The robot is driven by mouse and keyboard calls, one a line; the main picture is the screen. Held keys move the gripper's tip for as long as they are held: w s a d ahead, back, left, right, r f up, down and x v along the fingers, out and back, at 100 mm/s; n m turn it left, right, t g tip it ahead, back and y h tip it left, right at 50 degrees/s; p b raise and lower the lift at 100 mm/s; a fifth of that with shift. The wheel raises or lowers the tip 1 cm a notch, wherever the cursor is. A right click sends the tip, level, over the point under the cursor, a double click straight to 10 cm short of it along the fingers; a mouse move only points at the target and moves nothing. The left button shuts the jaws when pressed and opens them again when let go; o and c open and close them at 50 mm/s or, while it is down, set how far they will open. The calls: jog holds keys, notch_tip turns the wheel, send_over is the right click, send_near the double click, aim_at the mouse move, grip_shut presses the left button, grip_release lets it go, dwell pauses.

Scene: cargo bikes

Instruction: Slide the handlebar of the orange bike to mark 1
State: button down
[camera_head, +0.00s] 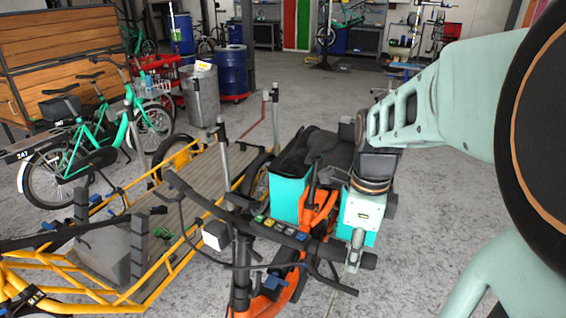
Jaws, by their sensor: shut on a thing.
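The orange bike (318,211) stands in the middle foreground with teal bags at its rear. Its dark handlebar (212,207) runs from upper left to lower right across the picture. My gripper (355,256) comes in from the right and is shut on the handlebar near its right grip. A row of small coloured patches (280,227) lies along the middle of the bar. The dark stem (241,275) stands upright below the bar. I cannot make out a mark 1 in this view.
A yellow-framed cargo bike (170,252) with a slatted deck stands close on the left. Green bikes (118,135) are farther left, before a wooden cabinet (62,45). A grey bin (202,96) and blue barrels (231,70) stand behind. The floor right of the orange bike is clear.

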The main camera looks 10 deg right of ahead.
jog(key=shift+s+a+f, duration=0.1)
jog(key=shift+s+f, duration=0.15)
jog(key=shift+f, duration=0.05)
jog(key=c, duration=1.6)
grip_release()
jog(key=shift+w, duration=0.15)
jog(key=shift+r, duration=0.1)
